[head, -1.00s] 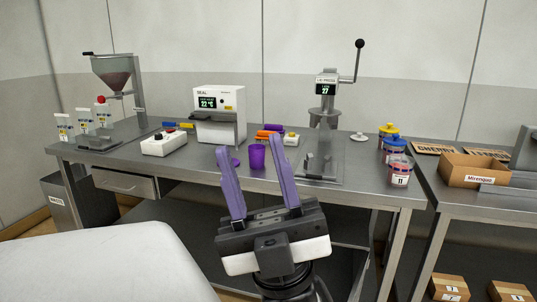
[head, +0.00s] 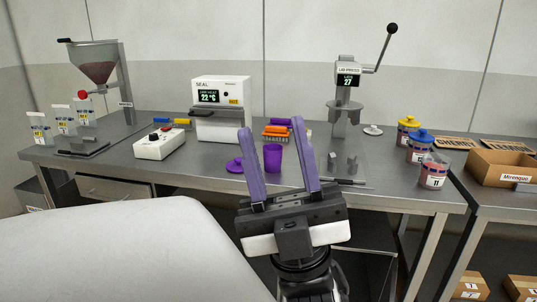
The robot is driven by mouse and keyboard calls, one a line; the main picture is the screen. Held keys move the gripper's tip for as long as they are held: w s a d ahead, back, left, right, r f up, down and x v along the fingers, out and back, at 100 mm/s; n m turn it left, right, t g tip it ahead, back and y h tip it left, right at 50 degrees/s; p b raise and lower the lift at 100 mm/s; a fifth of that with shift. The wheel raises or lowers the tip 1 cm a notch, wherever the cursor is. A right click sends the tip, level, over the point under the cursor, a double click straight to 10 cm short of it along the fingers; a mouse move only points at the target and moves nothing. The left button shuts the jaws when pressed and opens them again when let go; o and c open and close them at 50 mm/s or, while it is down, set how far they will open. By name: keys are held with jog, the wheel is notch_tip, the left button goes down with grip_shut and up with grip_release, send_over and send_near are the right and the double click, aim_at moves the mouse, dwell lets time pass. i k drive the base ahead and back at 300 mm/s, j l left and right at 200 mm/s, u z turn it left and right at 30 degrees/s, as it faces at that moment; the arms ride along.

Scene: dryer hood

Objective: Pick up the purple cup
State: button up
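The purple cup (head: 273,158) stands upright near the front edge of the steel table (head: 200,168). A flat purple disc, perhaps a lid (head: 235,165), lies just left of it, partly hidden behind a finger. My gripper (head: 272,128) has two long purple fingers spread apart, and it is open and empty. In the head view the cup shows between the fingers. The gripper appears nearer to the camera than the cup, and I see no contact.
A white sealing machine (head: 221,108) and a white control box (head: 159,144) stand left of the cup. An orange rack (head: 275,136) is behind it. The lid press (head: 345,100) stands to the right, with lidded jars (head: 433,171) beyond. A white rounded surface (head: 130,255) fills the lower left.

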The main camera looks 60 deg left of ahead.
aim_at(273, 152)
jog(key=k+j, duration=0.1)
jog(key=j, duration=0.8)
jog(key=k+j, duration=0.15)
jog(key=j, duration=0.75)
jog(key=k+z, duration=0.05)
